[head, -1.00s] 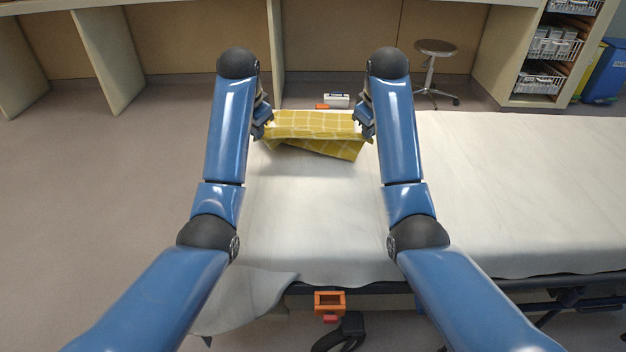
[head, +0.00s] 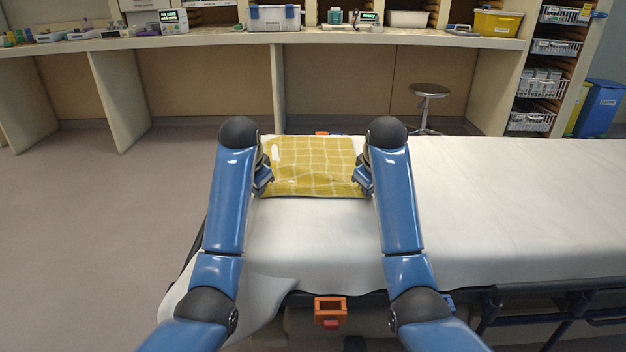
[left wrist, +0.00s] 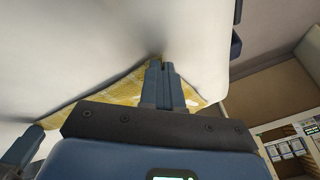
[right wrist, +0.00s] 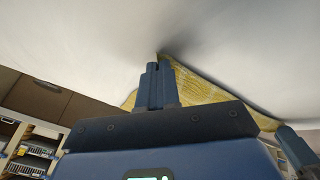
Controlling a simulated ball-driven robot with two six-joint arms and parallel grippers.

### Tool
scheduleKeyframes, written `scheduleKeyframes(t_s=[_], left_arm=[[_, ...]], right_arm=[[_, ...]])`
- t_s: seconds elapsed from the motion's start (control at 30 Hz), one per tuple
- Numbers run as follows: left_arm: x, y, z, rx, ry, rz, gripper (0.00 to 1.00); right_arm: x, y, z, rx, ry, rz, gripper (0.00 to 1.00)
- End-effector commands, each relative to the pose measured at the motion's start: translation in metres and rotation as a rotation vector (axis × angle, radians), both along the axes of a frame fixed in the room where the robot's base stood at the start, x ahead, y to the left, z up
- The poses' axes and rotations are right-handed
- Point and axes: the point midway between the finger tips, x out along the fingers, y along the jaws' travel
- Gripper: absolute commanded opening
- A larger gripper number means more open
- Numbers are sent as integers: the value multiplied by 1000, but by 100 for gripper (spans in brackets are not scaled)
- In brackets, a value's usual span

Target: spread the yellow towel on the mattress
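The yellow checked towel (head: 315,165) lies mostly flat at the far left part of the white mattress (head: 480,215), with its near edge stretched between my two grippers. My left gripper (head: 264,180) is at the towel's near left corner, and my right gripper (head: 361,180) is at its near right corner. In the left wrist view the fingers (left wrist: 160,68) are closed together with towel cloth (left wrist: 120,92) at their tips. The right wrist view shows the same, with closed fingers (right wrist: 158,72) and cloth (right wrist: 195,88) at the tips.
An orange buckle (head: 330,309) hangs at the stretcher's near side, by the rail (head: 560,300). A counter (head: 330,38) with boxes and devices stands behind, with a stool (head: 428,92) below it. The mattress to the right is clear.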

Motion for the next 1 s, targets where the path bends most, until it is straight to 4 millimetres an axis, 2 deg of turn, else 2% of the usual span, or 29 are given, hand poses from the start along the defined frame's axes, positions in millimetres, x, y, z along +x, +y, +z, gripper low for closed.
scheduleKeyframes(t_s=[0.13, 0.43, 0.77, 1.0], left_arm=[[0, 3, 0, 2, 1, 6, 0], [0, 1, 0, 1, 1, 3, 46], [0, 0, 0, 0, 4, 0, 47], [-1, 0, 9, 0, 4, 0, 47]], right_arm=[[0, -3, 0, -2, 0, -6, 0], [0, -1, 0, -1, 1, -3, 45], [-1, 0, -1, 0, 5, 0, 47], [-1, 0, 8, -1, 5, 1, 47]])
